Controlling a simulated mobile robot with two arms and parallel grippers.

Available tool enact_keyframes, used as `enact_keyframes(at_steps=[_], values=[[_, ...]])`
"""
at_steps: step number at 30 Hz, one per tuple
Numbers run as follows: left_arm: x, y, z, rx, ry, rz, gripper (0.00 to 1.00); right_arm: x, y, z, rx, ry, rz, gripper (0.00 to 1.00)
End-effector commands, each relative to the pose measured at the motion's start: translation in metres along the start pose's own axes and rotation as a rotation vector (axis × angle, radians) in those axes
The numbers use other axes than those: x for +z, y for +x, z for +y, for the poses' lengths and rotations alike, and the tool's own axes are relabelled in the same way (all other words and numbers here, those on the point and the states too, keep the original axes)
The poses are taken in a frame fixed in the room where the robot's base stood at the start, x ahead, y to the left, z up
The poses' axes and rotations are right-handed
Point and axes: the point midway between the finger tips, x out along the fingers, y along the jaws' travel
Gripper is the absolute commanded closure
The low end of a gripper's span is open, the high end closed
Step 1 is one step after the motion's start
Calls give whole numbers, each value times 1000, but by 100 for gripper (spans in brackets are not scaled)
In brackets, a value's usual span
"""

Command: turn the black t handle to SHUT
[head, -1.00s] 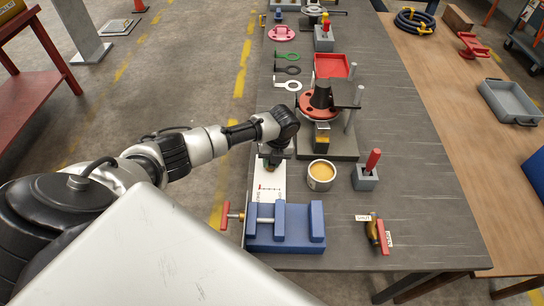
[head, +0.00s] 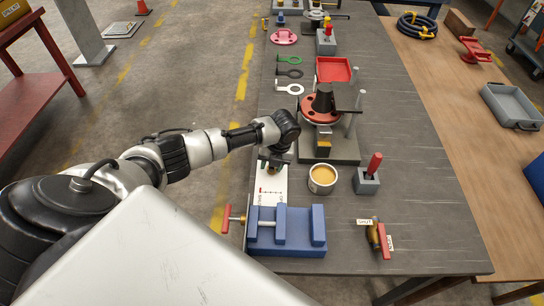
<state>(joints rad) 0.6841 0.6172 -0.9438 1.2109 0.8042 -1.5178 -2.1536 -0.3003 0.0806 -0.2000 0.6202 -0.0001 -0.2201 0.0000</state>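My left gripper (head: 275,165) points down over the far end of a white plate (head: 270,190) with red marks and small lettering, near the table's left edge. The lettering is too small to read surely. A black T handle cannot be made out; the gripper and wrist cover the plate's far end. Whether the fingers are open or shut on something is hidden. A brass valve (head: 374,236) with a red handle (head: 385,242) lies at the front right, beside a label reading SHUT (head: 364,222). My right gripper is not in view.
A blue vise (head: 290,238) stands in front of the plate. A tin with tan contents (head: 322,178) and a grey block with a red lever (head: 367,182) are to the right. Behind stands a red flanged spool (head: 318,108) on a dark base.

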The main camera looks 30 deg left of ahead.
Motion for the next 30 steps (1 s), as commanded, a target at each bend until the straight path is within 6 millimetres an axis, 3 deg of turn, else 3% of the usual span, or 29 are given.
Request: enact_keyframes(at_steps=[11,24,30], values=[[0,-4,-1,-3,0,0,54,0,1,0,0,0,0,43],[0,-82,-1,-3,1,-3,54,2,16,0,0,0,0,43],[0,-104,0,-2,-1,0,54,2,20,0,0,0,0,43]])
